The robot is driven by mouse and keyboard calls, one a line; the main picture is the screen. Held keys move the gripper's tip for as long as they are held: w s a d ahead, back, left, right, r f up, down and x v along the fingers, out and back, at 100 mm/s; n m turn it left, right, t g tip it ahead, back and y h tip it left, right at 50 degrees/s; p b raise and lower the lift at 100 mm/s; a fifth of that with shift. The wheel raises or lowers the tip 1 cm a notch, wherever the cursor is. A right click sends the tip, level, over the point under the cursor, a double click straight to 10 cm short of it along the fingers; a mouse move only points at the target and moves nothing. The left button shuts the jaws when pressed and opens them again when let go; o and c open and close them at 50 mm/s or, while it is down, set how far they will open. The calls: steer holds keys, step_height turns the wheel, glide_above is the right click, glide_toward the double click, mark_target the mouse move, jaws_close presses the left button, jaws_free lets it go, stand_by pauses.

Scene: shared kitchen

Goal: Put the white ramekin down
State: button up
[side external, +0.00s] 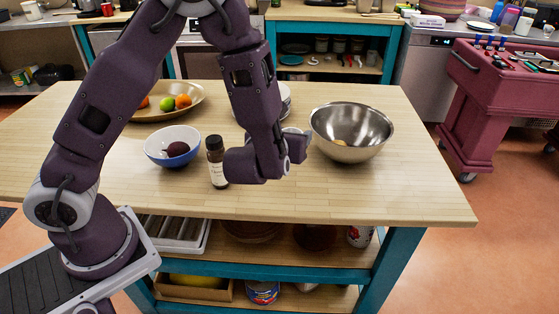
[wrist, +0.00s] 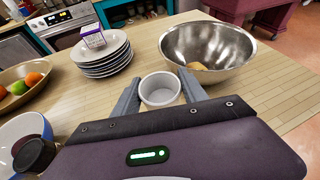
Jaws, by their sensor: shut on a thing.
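The white ramekin (wrist: 160,89) is small and round and sits upright between the two grey fingers of my gripper (wrist: 160,92) in the wrist view. The fingers are shut on it, one on each side, and its inside looks empty. In the side external view my gripper (side external: 297,146) is over the middle of the wooden table (side external: 400,190), just left of the metal bowl. My wrist mostly hides the ramekin there. I cannot tell whether its base touches the tabletop.
A large metal bowl (side external: 351,132) with something yellowish inside stands close right. A plate stack (wrist: 101,52) with a small box on top is behind left. A dark bottle (side external: 216,162), a blue-white bowl (side external: 172,147) and a fruit platter (side external: 165,104) stand left. The table's front right is clear.

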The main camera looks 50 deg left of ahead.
steer(key=a+n+g+y, duration=0.7)
steer(key=a+n+g, duration=0.15)
steer(key=a, duration=0.35)
steer(key=shift+n+g, duration=0.25)
steer(key=shift+n, duration=0.5)
steer(key=f, duration=0.6)
steer(key=s+f, duration=0.1)
steer(key=f, duration=0.3)
steer(key=shift+f, duration=0.25)
steer(key=o, duration=1.4)
